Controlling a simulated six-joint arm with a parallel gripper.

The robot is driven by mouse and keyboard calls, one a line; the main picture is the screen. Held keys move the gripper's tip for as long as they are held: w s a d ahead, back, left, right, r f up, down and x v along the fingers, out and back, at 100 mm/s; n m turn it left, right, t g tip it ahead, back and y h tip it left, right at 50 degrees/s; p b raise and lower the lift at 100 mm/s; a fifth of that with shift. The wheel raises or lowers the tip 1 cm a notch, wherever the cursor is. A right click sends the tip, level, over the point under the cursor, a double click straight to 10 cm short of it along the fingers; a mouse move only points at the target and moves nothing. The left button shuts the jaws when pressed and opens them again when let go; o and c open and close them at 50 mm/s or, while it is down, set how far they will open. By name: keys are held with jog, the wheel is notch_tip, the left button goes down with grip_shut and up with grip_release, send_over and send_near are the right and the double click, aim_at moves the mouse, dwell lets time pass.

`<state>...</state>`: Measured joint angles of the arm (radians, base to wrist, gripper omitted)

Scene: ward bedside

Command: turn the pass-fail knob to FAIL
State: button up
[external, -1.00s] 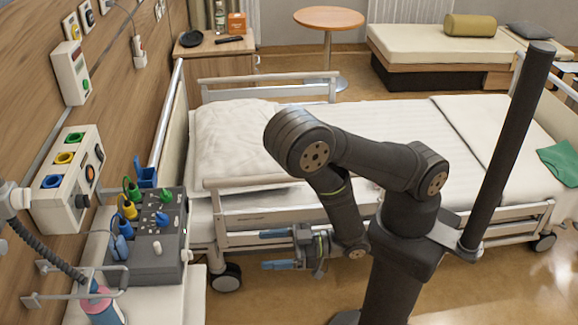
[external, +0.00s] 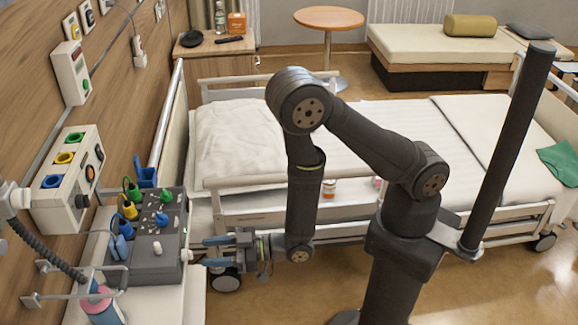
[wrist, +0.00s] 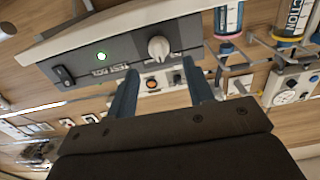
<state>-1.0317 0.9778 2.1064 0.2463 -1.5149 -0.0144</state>
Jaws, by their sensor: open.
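The grey test box (external: 150,262) stands on the white shelf at the left. In the wrist view its front panel (wrist: 125,55) shows a white knob (wrist: 158,48), a lit green lamp, a black rocker switch and "TEST BOX" lettering. I cannot read PASS or FAIL marks or the knob's setting. The knob appears on the box's right side in the external view (external: 185,255). My gripper (external: 205,251) is open and empty, pointing at that panel. In the wrist view its blue fingers (wrist: 159,68) straddle the knob's line, apparently still short of it.
Coloured plugs and cables (external: 130,205) crowd the top of the box. The bed (external: 240,215) lies behind my arm. Open floor shows at lower right.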

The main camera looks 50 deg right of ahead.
aim_at(192, 255)
jog(key=shift+x, duration=2.05)
jog(key=c, duration=1)
jog(key=n, duration=0.4)
jog(key=shift+s, duration=0.15)
jog(key=shift+a+n, duration=0.1)
jog(key=shift+n, duration=2)
